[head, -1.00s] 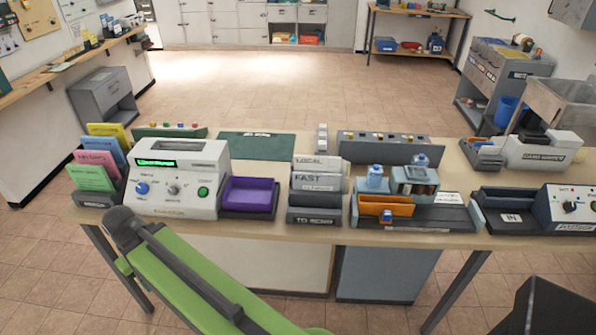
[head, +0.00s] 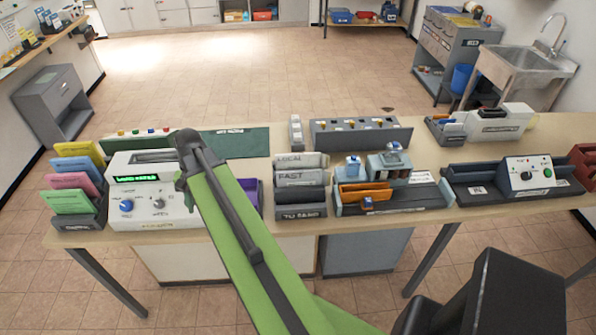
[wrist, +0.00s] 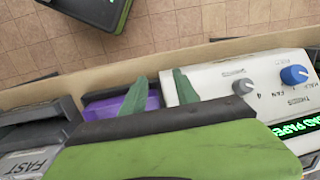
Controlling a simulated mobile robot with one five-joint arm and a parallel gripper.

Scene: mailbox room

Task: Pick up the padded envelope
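I cannot make out a padded envelope for certain in either view. My gripper shows in the wrist view (wrist: 161,92) as two dark green fingertips set apart, with nothing seen between them. They are over the gap between the purple tray (wrist: 112,104) and the white machine (wrist: 225,88). In the head view my green arm reaches over the table and partly covers the white machine (head: 140,215) and the purple tray (head: 250,190); my fingers are hidden there. The "to send" rack (head: 301,206) with "local" and "fast" slots stands right of the tray.
Colored folders (head: 75,180) stand at the table's left end. An orange-trayed station (head: 364,193), a black "in" tray (head: 485,188) and a grey switch panel (head: 360,134) fill the right side. The green mat (head: 235,142) is bare where visible. Floor beyond the table is open.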

